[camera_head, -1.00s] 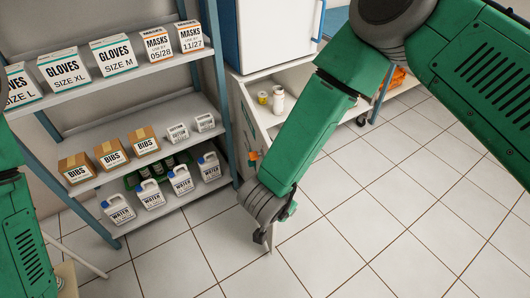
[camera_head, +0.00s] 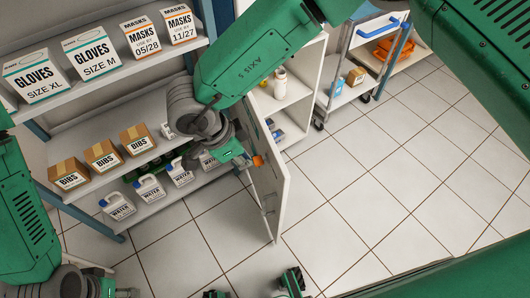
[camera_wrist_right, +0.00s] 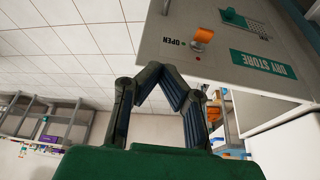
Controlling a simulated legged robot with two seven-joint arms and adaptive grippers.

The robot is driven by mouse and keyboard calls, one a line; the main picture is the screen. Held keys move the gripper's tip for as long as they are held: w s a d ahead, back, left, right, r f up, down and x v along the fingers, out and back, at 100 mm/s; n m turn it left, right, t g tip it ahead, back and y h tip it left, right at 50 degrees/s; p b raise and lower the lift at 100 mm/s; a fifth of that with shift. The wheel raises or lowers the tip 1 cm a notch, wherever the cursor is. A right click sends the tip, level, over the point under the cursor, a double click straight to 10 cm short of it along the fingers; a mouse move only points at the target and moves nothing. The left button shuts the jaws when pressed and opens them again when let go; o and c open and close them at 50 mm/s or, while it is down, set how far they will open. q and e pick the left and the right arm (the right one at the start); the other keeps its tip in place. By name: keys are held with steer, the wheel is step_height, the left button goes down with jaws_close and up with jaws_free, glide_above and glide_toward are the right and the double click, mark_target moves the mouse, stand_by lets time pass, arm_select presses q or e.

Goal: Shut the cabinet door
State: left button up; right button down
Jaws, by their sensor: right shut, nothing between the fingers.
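The white cabinet door (camera_head: 284,200) stands open in the head view, its edge turned towards me. In the wrist view the door panel (camera_wrist_right: 235,60) shows an orange knob (camera_wrist_right: 204,36), the word OPEN and a DRY STORE label. The open cabinet (camera_head: 292,92) is behind it with bottles on its shelves. My right gripper (camera_head: 264,200) is on the left side of the door, close to its face; contact cannot be told. In the wrist view its fingers (camera_wrist_right: 163,72) meet at the tips, with nothing between them. My left gripper is partly cut off at the bottom edge.
A shelf rack (camera_head: 50,118) with glove and mask boxes, bib boxes and water jugs stands at the left, close behind my right wrist. A wheeled trolley (camera_head: 347,93) stands right of the cabinet. The tiled floor (camera_head: 370,185) right of the door is clear.

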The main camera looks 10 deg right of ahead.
steer(key=b, duration=0.1)
glide_toward(279, 177)
steer(key=a+f, duration=0.3)
steer(key=f, duration=0.2)
steer(key=d, duration=0.5)
steer(key=shift+s+r, duration=0.1)
steer(key=shift+a, duration=0.25)
